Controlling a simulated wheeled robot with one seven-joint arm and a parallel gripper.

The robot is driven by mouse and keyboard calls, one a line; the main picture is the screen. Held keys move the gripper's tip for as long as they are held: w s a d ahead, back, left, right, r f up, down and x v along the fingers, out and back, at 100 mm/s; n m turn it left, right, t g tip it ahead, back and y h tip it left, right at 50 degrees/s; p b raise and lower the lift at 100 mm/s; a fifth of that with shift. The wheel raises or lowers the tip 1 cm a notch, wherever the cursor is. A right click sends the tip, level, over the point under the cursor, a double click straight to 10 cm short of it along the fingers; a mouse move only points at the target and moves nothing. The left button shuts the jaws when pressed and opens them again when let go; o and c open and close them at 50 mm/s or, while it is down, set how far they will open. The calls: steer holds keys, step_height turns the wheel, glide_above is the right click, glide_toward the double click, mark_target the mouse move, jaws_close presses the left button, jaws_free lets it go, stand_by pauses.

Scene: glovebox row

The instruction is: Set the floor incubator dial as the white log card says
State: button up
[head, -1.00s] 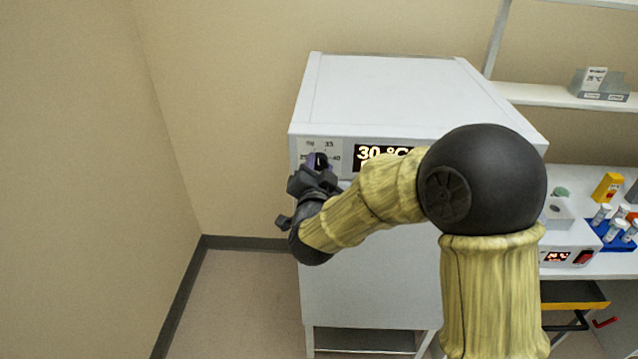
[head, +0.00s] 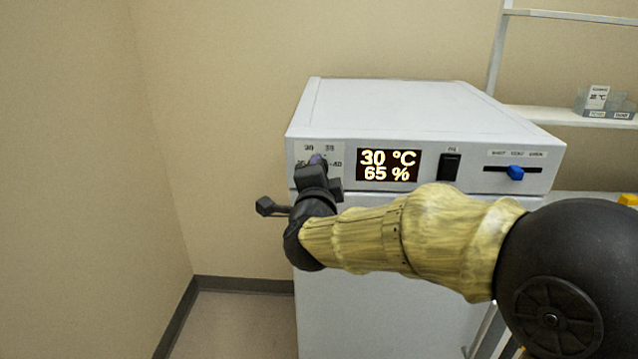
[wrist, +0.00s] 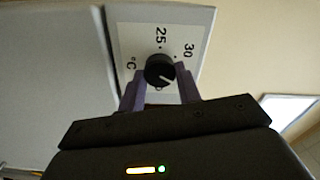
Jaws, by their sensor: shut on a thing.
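The incubator (head: 415,110) is a white cabinet; its lit display (head: 388,165) reads 30 °C and 65 %. The dial (wrist: 158,68) is a round black knob on a scale plate with 25 and 30 legible in the wrist view. A pale line on the knob slants to the lower right there. My gripper (wrist: 160,84) is shut on the dial, one purple finger on each side. In the head view my gripper (head: 317,165) covers most of the knob. The white log card (head: 597,97) stands on the shelf at right; it shows a °C value too small to read surely.
A black switch (head: 450,167) and a blue slider (head: 515,172) sit on the incubator panel right of the display. The shelf (head: 550,114) holds a grey tray (head: 610,110). A beige wall (head: 80,160) is close on the left.

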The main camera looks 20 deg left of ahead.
stand_by(0.4)
steer(key=o, duration=1)
steer(key=shift+c, duration=0.2)
steer(key=shift+s, duration=0.15)
steer(key=b+v, duration=0.3)
steer(key=v, duration=1.4)
steer(key=shift+f, duration=0.1)
